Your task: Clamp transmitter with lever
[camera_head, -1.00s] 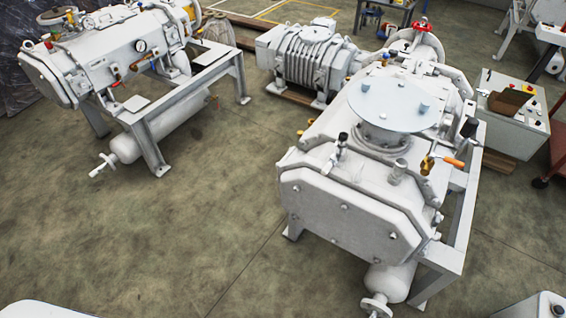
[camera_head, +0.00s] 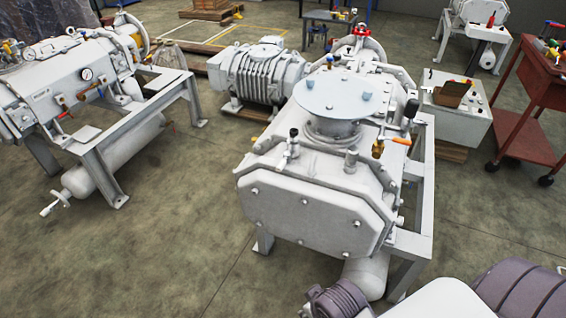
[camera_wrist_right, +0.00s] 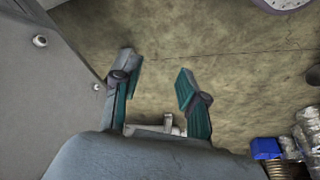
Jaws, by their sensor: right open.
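A large pale grey vacuum pump (camera_head: 310,205) stands in the middle of the head view. A small black-topped fitting (camera_head: 293,140) stands upright on its front left top edge. A brass valve with an orange lever (camera_head: 400,141) sits on its right side, beside a taller black-topped part (camera_head: 411,110). I cannot tell which fitting is the transmitter, nor whether its clamp is closed. My right gripper (camera_wrist_right: 154,68) is open and empty in the right wrist view, over the floor beside a bolted grey panel (camera_wrist_right: 45,70). My left gripper is not in view.
A second pump on a grey frame (camera_head: 85,125) stands at the left. A red cart (camera_head: 540,95) and a control box (camera_head: 455,105) stand at the right. In the right wrist view a blue box (camera_wrist_right: 265,148) lies low right. Open floor (camera_head: 140,250) is at front left.

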